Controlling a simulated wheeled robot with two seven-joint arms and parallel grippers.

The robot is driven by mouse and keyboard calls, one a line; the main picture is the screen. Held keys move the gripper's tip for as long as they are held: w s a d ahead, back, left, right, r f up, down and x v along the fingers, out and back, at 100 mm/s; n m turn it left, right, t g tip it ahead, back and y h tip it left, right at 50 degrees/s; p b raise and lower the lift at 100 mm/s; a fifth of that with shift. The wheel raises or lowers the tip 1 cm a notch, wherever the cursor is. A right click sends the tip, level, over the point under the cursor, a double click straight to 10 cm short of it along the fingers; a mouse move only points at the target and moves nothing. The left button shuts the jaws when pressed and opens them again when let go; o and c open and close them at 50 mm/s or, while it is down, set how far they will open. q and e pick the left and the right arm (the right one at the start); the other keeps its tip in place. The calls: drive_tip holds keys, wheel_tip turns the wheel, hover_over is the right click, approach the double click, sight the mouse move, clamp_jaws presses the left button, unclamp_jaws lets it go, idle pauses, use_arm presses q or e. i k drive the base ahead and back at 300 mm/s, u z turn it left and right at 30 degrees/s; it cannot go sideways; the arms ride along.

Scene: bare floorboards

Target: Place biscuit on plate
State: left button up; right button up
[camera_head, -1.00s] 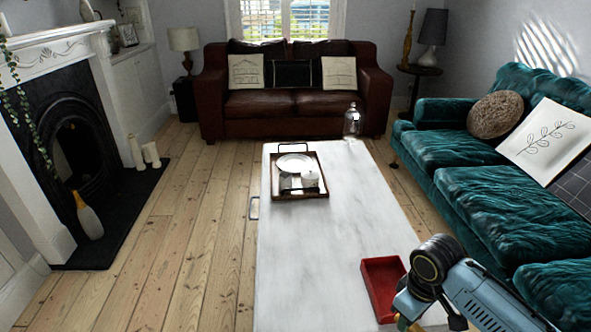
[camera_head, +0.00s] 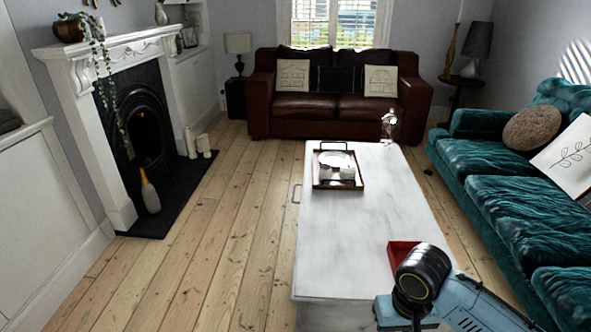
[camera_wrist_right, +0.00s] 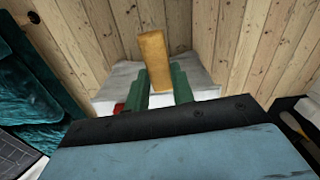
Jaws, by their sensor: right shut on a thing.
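A golden-brown, bar-shaped biscuit (camera_wrist_right: 154,58) stands out from between the green fingers of my right gripper (camera_wrist_right: 159,82) in the right wrist view. The gripper is shut on it. In the head view my right arm is at the bottom right, over the near end of the white table (camera_head: 345,245); its fingers and the biscuit are hidden there. A white plate (camera_head: 334,158) lies on a brown tray (camera_head: 322,185) toward the table's far end, well away from the arm. A pale cup-like item (camera_head: 347,173) is on the tray in front of the plate. My left gripper is not in view.
A red box (camera_head: 399,250) sits on the table, partly behind my right arm. A glass vessel (camera_head: 389,125) stands at the table's far right corner. A teal sofa (camera_head: 487,180) lines the right side. The floorboards (camera_head: 205,255) left of the table are clear.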

sight(334, 161)
drive_tip(key=z, duration=1.3)
drive_tip(key=k, duration=0.1)
drive_tip(key=u, duration=2.35)
drive_tip(key=i, duration=2.1)
drive_tip(key=z, duration=0.3)
drive_tip(key=i, duration=1.85)
drive_tip(key=z, duration=1.65)
drive_tip(key=i, duration=1.1)
drive_tip(key=z, duration=0.6)
